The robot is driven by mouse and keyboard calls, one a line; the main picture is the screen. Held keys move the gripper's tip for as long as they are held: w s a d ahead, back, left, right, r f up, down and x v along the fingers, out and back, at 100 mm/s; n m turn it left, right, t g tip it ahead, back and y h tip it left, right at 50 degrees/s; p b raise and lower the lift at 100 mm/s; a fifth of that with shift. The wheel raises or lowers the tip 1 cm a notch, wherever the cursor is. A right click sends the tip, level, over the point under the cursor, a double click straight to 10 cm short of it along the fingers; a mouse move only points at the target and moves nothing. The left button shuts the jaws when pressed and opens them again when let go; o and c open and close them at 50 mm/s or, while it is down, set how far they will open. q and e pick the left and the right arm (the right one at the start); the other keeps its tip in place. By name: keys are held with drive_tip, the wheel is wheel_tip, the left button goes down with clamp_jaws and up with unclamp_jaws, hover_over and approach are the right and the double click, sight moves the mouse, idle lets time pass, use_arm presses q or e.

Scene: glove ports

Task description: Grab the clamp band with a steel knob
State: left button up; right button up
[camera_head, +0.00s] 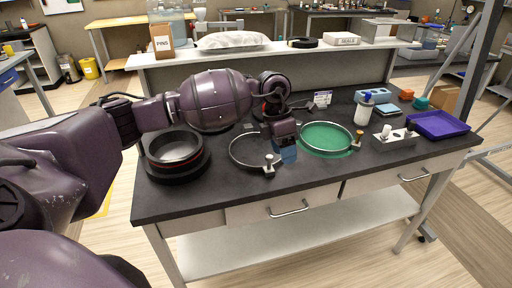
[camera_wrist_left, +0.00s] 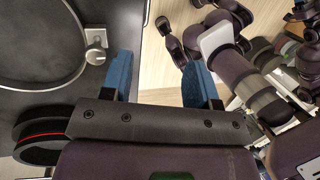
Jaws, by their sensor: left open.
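The clamp band with a steel knob (camera_head: 230,153) lies on the dark bench top, a thin open ring with its pale metal knob (camera_head: 269,160) at the front right. My left gripper (camera_head: 286,153) is open, with blue fingers, just right of the knob in the head view. In the left wrist view the band (camera_wrist_left: 83,62) and knob (camera_wrist_left: 95,45) are at upper left. There the knob is left of the left finger, outside the gap between the fingers (camera_wrist_left: 163,80). That gap shows bench edge and floor. My right gripper is not in view.
A second band with a brass-coloured knob (camera_head: 359,137) surrounds a green disc (camera_head: 326,137) to the right. A black ring with a red line (camera_head: 175,165) stands left. A white bottle (camera_head: 363,113), grey holder (camera_head: 393,141) and purple tray (camera_head: 438,125) are at right. The bench front is clear.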

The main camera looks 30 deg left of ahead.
sight(270, 156)
use_arm(q)
drive_tip(key=w+a+r+y, duration=0.2)
drive_tip(key=a+r+y, duration=0.15)
drive_tip(key=a, duration=0.25)
drive_tip(key=shift+t, duration=0.4)
drive_tip(key=f, duration=1)
drive_tip(key=shift+w+d, duration=0.2)
drive_tip(key=shift+w, duration=0.15)
clamp_jaws()
